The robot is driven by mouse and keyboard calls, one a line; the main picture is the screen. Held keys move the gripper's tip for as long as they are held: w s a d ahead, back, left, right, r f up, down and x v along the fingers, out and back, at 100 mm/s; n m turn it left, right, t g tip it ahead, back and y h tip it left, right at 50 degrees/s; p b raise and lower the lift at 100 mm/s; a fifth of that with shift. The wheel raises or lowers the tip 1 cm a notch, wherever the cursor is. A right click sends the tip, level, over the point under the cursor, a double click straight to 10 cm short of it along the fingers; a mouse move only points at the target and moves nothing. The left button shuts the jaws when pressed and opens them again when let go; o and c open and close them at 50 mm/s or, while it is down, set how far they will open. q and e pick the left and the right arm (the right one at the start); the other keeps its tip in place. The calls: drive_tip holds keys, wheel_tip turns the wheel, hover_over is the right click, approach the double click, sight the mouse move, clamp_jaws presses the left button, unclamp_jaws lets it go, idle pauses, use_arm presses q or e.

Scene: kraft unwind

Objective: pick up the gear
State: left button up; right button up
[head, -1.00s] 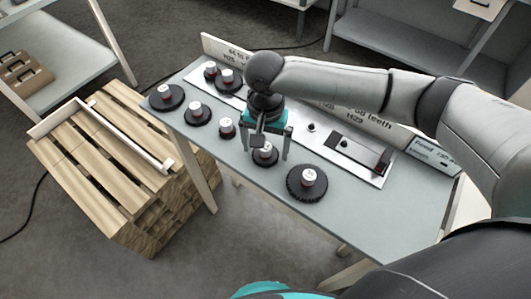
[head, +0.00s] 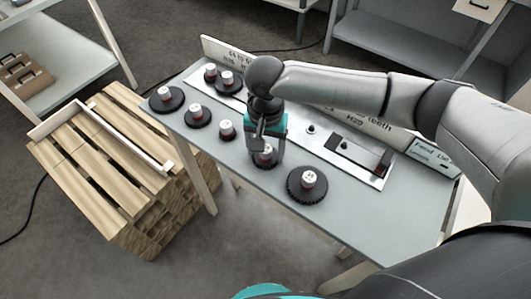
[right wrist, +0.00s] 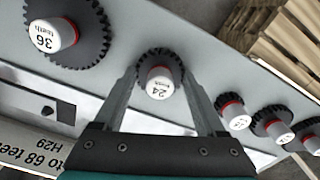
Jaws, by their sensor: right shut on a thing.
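My right gripper (head: 265,158) is low over the table, its fingers closed on a dark gear with a white, red-ringed hub. In the right wrist view this gear (right wrist: 160,63), its hub marked 24, sits between the fingertips (right wrist: 160,78). In the head view the gripper partly hides the gear (head: 265,163), which appears to be at table level; I cannot tell if it touches the table. My left gripper is not in view.
A larger gear marked 36 (right wrist: 82,40) stands beside it, at the lower right in the head view (head: 307,190). Several other gears, including a small one (head: 227,133), stand to the left. Behind are a metal plate with pegs (head: 345,160) and a label board. A wooden pallet stack (head: 110,160) stands left.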

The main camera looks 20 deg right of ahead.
clamp_jaws()
drive_tip(key=shift+r, duration=0.15)
